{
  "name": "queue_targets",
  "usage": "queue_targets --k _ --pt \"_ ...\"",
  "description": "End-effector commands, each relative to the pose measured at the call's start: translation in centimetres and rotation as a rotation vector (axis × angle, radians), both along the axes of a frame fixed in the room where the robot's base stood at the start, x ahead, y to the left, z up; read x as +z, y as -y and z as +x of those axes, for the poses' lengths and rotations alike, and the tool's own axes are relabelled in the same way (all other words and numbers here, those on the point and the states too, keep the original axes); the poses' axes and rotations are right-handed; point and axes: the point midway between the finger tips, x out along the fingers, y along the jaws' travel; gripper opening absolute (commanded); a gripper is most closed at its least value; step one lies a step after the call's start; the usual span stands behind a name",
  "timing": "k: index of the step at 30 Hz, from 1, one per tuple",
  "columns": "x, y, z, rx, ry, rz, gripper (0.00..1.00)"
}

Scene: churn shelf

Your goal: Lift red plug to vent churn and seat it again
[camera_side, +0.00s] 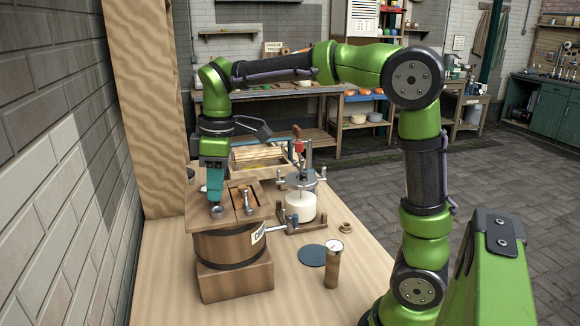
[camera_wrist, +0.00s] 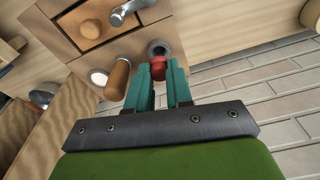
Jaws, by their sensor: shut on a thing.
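The wooden churn (camera_side: 222,248) stands on a wooden block on the bench, with a dark band around it. Its square wooden lid (camera_side: 231,190) also fills the top of the wrist view (camera_wrist: 75,38). The teal fingers of my gripper (camera_side: 213,196) point down over the lid's left part. In the wrist view my gripper (camera_wrist: 160,76) is shut on the red plug (camera_wrist: 178,63). A grey metal vent ring (camera_wrist: 158,46) with a dark opening shows just past the plug, and also in the side view (camera_side: 217,211). The plug is hidden in the side view.
A metal handle (camera_side: 248,201) stands on the lid close to my fingers. A brick wall (camera_side: 60,180) rises at the left.

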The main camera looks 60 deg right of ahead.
Motion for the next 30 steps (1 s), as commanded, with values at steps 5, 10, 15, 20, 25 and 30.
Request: queue_targets --k 5,10,15,20,25,30 --pt "0.0 0.0 0.0 0.000 0.000 0.000 0.00" --pt "-0.1 0.0 0.0 0.000 0.000 0.000 0.00" --pt "-0.5 0.0 0.0 0.000 -0.001 0.000 0.00" --pt "-0.8 0.0 0.0 0.000 -0.001 0.000 0.00" --pt "-1.2 0.0 0.0 0.000 -0.001 0.000 0.00" --pt "-1.6 0.0 0.0 0.001 -0.001 0.000 0.00"
